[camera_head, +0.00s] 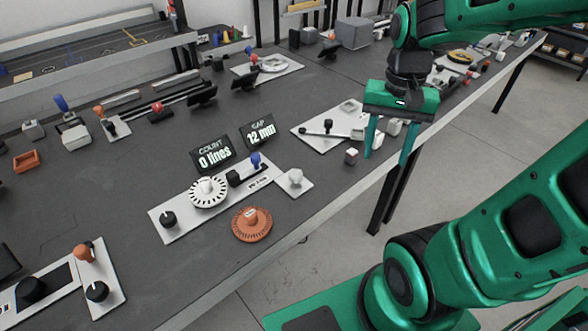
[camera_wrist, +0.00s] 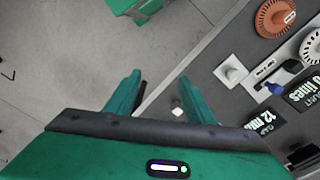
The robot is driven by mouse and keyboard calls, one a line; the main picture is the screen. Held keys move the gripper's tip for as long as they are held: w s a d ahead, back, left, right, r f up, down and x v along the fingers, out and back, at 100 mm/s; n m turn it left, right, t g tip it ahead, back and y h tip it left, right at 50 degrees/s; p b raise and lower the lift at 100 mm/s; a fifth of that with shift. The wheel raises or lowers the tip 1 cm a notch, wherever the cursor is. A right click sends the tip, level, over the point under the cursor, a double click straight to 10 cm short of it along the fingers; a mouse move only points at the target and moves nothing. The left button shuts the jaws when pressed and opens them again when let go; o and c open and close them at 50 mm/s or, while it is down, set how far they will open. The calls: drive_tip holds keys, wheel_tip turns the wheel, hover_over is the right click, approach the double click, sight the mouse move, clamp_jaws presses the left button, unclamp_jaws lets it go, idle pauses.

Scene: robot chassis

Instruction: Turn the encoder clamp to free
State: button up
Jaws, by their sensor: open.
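The encoder plate (camera_head: 185,230) is a long pale strip on the dark bench. It carries a black knob (camera_head: 168,219) at its left end, a white slotted disc (camera_head: 208,191), a black block (camera_head: 233,178) and a blue-topped handle (camera_head: 255,160). I cannot tell for sure which of these is the clamp. Two displays behind it read "COUNT 0 lines" (camera_head: 212,156) and "GAP 12 mm" (camera_head: 259,132). My gripper (camera_head: 389,150) is open and empty, to the right of the plate near the bench edge. In the wrist view the blue handle (camera_wrist: 276,89) is at the right.
An orange slotted disc (camera_head: 251,224) and a white knob on a square plate (camera_head: 295,179) lie in front of the strip. Other fixtures fill the bench's far side.

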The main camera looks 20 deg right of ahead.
drive_tip(key=w+a+f+m, duration=0.1)
drive_tip(key=w+a, duration=0.4)
drive_tip(key=w, duration=0.3)
drive_tip(key=m, duration=0.2)
approach(296, 172)
wheel_tip(296, 172, down, 9)
drive_tip(key=shift+s+d+f, duration=0.1)
drive_tip(key=c, duration=1.1)
